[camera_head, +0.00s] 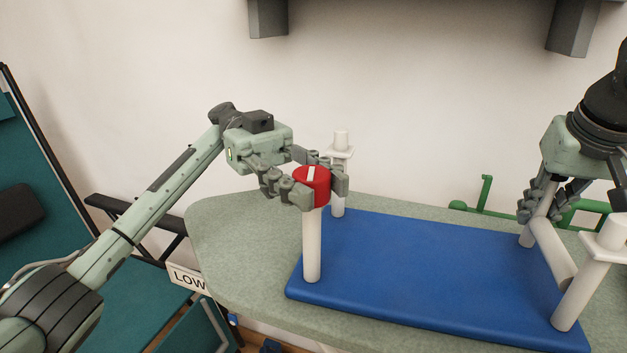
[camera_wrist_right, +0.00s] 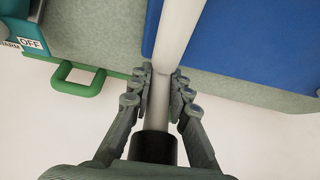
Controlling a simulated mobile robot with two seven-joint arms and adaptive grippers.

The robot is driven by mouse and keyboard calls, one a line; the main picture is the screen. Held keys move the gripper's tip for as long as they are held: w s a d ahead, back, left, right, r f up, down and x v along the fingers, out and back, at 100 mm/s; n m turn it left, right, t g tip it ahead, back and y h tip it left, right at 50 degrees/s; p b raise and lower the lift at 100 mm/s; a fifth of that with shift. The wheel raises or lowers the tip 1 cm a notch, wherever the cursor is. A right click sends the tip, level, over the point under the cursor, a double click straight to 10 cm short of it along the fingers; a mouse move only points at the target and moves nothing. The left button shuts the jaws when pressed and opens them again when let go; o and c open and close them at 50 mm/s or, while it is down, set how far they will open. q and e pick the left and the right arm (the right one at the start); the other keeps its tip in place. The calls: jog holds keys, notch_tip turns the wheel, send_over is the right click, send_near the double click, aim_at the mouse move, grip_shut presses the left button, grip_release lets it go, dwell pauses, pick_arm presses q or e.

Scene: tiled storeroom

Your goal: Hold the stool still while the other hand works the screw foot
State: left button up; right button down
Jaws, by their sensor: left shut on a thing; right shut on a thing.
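The stool lies upside down, its blue seat (camera_head: 430,265) flat on a grey-green table and its white legs pointing up. The red screw foot (camera_head: 312,180), with a white stripe on top, sits at the upper end of the near left leg (camera_head: 312,248). My left gripper (camera_head: 320,190) is shut on this foot, fingers on either side. My right gripper (camera_head: 538,206) is shut around the far right leg. In the right wrist view the fingers (camera_wrist_right: 162,92) close on that white leg (camera_wrist_right: 177,35), with a dark cylinder (camera_wrist_right: 152,148) below them.
The other two legs, far left (camera_head: 338,200) and near right (camera_head: 577,290), carry white square-plated feet. A white crossbar (camera_head: 551,255) runs low on the right. A green frame (camera_head: 486,195) stands behind the table (camera_head: 235,235). A "LOW" sign (camera_head: 188,278) hangs at its left edge.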

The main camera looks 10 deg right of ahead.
aim_at(312, 173)
dwell(0.3)
pick_arm(q)
jog(key=o, duration=1.2)
notch_tip(312, 173, up, 10)
